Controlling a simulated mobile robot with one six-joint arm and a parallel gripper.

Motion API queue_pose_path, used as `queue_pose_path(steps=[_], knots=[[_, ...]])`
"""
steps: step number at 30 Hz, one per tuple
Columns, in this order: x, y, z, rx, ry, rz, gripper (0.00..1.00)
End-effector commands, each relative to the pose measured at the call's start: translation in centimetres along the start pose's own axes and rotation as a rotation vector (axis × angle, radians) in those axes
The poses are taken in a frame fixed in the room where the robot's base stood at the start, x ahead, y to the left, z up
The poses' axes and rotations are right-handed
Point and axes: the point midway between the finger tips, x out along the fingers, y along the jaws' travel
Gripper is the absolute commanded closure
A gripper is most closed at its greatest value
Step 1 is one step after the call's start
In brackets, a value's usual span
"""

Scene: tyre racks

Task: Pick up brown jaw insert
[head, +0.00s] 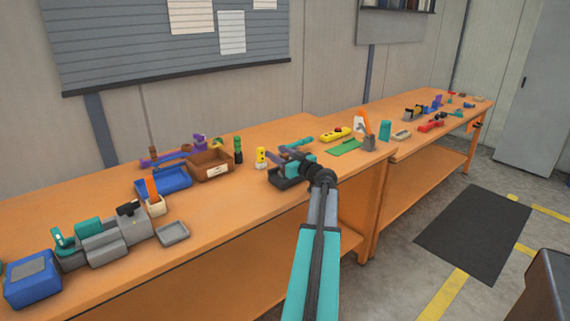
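My gripper (278,157) is small in the head view, at the end of my teal arm, low over the near middle of the orange workbench (235,215). A dark grey device with a teal part (288,180) is just under and beside it and overlaps it in the picture. I cannot tell whether the gripper is open or shut, or whether it holds anything. No brown jaw insert can be made out for certain. A small brown piece (186,148) lies by a purple tool (158,160) at the back, left of my gripper; it is too small to identify.
A brown bin (213,174) and a blue tray (166,182) stand left of my gripper. A grey machine (115,238) and a blue box (33,283) are at the near left. A yellow tool (336,134) and green mat (345,148) lie to the right. The front bench strip is mostly clear.

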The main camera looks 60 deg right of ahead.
Motion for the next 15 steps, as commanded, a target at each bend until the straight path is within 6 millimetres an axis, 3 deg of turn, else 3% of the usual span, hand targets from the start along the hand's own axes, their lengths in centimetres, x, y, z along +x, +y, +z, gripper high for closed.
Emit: queue_pose_path(steps=[1, 8, 15], knots=[[0.01, -0.02, -0.01, 0.0, 0.0, 0.0, 0.61], [0.02, -0.04, -0.01, 0.0, 0.0, -0.001, 0.99], [0.04, -0.05, -0.04, 0.0, 0.0, -0.001, 0.99]])
